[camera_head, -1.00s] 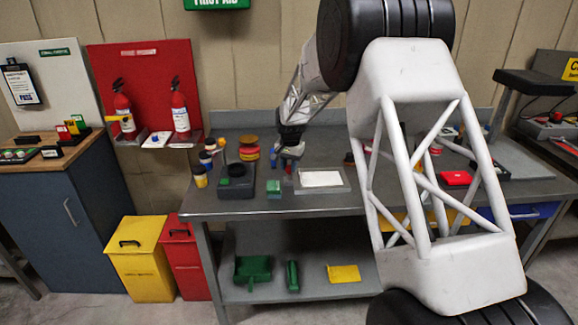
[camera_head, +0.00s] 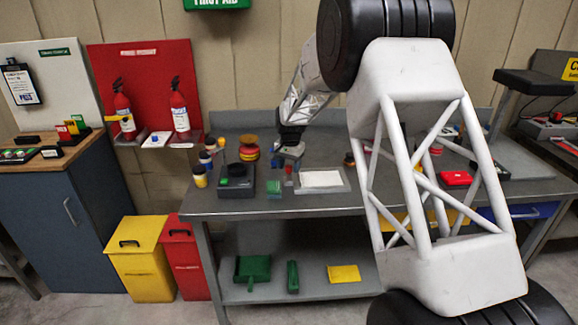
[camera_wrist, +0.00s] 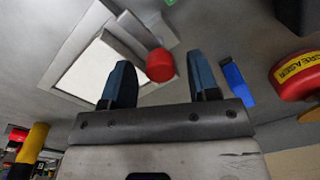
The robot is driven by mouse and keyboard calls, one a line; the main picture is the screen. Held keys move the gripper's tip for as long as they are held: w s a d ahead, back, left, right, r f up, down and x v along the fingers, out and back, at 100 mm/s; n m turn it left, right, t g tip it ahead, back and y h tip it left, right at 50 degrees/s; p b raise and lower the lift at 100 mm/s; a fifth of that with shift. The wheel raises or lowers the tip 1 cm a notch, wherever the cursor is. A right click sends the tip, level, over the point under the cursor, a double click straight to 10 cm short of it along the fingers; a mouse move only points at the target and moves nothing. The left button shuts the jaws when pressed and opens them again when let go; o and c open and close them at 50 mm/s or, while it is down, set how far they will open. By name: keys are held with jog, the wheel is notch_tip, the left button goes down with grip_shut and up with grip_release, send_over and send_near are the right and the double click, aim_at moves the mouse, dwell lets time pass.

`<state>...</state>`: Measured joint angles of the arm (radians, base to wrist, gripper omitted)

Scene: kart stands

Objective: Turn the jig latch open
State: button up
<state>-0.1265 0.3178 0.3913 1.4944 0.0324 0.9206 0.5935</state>
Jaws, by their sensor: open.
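The jig (camera_wrist: 78,80) is a grey-framed plate with a white face. In the head view the jig (camera_head: 347,185) lies flat on the bench, below and right of my gripper. What looks like its latch is a grey bar with a red knob (camera_wrist: 160,66) at its end, beside the frame in the wrist view. My gripper (camera_wrist: 159,62) is open, with its two blue-grey fingers on either side of the red knob in that view. I cannot tell whether the knob is at fingertip depth. In the head view my gripper (camera_head: 289,152) is small and partly unclear.
A red case (camera_head: 456,178) lies farther right on the bench.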

aim_at(290, 167)
jog(key=shift+d+r, duration=0.1)
jog(key=shift+r, duration=3.8)
jog(key=shift+s+d+r, duration=0.2)
jog(key=shift+s+r, duration=0.2)
jog(key=shift+s, duration=0.05)
jog(key=s+d+r+n, duration=0.1)
jog(key=s+d+r, duration=0.25)
jog(key=s, duration=0.65)
jog(key=s+d+r+n+t, duration=0.1)
jog(key=s+d+r, duration=0.1)
jog(key=s+r, duration=0.5)
jog(key=s+d+r+n, duration=0.1)
jog(key=s+d+r, duration=0.15)
jog(key=s, duration=0.95)
jog(key=s+d+f+n, duration=0.1)
jog(key=s+f, duration=0.1)
jog(key=s, duration=1.2)
jog(key=s+d+f+n+t, duration=0.1)
jog(key=s+d+f, duration=0.1)
jog(key=s, duration=1.3)
jog(key=shift+s+d+h, duration=0.3)
